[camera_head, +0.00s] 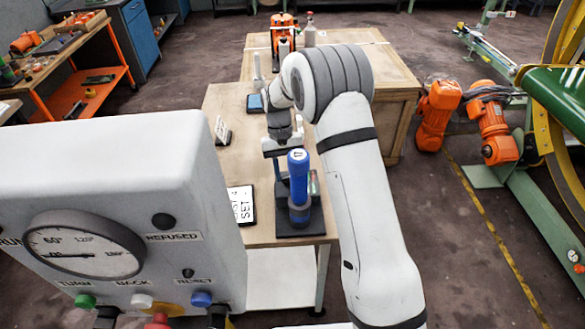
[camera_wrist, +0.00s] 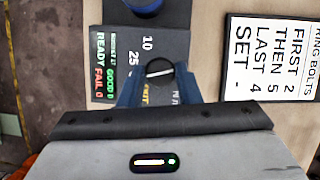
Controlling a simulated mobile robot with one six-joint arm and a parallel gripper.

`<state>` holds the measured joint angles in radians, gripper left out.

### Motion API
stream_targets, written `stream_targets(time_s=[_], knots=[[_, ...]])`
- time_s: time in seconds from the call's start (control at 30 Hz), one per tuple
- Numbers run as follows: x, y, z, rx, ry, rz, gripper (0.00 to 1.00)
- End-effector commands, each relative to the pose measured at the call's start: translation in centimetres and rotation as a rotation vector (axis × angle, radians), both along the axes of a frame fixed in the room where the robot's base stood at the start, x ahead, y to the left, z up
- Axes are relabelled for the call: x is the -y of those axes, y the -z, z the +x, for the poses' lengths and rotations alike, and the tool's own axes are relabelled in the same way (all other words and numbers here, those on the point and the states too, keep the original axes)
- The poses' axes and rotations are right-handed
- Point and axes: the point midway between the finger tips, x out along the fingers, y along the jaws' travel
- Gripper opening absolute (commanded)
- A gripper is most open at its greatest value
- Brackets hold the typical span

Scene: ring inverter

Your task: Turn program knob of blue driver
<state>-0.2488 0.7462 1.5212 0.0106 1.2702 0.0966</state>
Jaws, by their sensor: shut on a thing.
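The blue driver (camera_head: 299,178) stands upright in a dark stand (camera_head: 310,222) at the near end of the wooden table. In the wrist view, part of the driver (camera_wrist: 145,4) shows at the top edge. The program knob (camera_wrist: 160,69) is round and black with a white line lying nearly level, slightly tilted. It sits on a dark panel with the numbers 10 and 25 beside it; other labels are partly hidden. My gripper (camera_wrist: 158,88) has its two blue-grey fingers either side of the knob, shut on it. In the head view, my gripper (camera_head: 283,146) is just behind the driver, and the knob is hidden.
A lit display (camera_wrist: 106,66) reading READY, GOOD 0 and FAIL 0 is left of the knob. A ring bolts card (camera_wrist: 270,60) lies to the right. A white gauge cabinet (camera_head: 110,190) fills the near left. Orange motors (camera_head: 437,115) stand at right.

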Motion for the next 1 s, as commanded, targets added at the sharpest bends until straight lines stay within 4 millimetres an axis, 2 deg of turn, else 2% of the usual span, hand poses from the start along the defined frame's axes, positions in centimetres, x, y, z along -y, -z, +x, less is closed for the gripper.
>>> stream_targets(time_s=[0.23,0.7,0.73,0.97,1.0], knots=[[0.15,0.04,-0.22,-0.008,-0.060,-0.005,0.07],[0.12,0.06,-0.25,-0.009,-0.069,-0.004,0.07],[0.11,0.06,-0.25,-0.009,-0.069,-0.004,0.33],[-0.02,0.05,-0.15,-0.005,-0.069,-0.003,0.52],[-0.04,0.05,-0.13,-0.005,-0.069,-0.003,0.52]])
